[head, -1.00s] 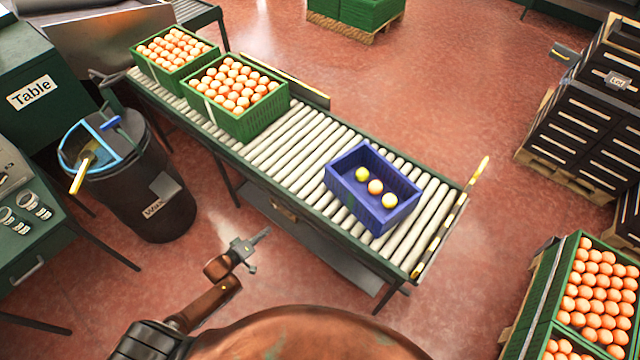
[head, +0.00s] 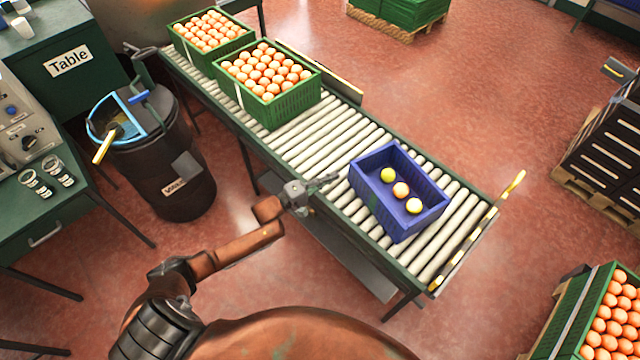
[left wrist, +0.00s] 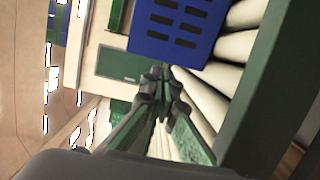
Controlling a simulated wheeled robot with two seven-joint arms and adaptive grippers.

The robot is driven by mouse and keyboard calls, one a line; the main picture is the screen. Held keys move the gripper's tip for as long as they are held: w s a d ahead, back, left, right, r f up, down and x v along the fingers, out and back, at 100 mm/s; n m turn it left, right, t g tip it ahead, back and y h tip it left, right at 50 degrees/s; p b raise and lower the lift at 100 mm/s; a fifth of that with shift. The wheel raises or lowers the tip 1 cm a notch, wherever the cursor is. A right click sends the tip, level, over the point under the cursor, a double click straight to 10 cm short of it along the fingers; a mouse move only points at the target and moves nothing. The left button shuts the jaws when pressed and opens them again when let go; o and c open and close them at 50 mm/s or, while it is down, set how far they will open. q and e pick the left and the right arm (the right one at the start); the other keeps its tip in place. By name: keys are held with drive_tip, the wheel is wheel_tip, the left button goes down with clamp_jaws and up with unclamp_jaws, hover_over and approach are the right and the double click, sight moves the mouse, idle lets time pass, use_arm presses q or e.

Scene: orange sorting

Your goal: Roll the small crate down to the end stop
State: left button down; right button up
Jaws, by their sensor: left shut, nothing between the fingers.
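The small crate is blue (head: 375,203) and sits on the roller conveyor (head: 318,133), toward its lower right end. It holds three fruits, two yellowish and one orange. The end stop (head: 478,233) is a yellow and black bar across the right end of the conveyor, with a stretch of bare rollers between it and the crate. My left gripper (head: 332,180) is shut and empty, just left of the crate over the near rail. In the left wrist view the crate's slotted wall (left wrist: 178,25) is beyond the fingertips (left wrist: 165,72). My right gripper is not in view.
Two green crates full of oranges (head: 268,112) stand on the conveyor's upper left part. A black bin with a blue rim (head: 175,185) and a green table (head: 70,210) stand at left. More orange crates (head: 580,330) are at lower right.

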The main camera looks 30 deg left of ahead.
sight(352, 175)
use_arm(q)
drive_tip(key=shift+w+d, duration=0.3)
drive_tip(key=shift+d, duration=0.75)
drive_tip(key=shift+w+d, duration=0.25)
drive_tip(key=shift+d, duration=0.75)
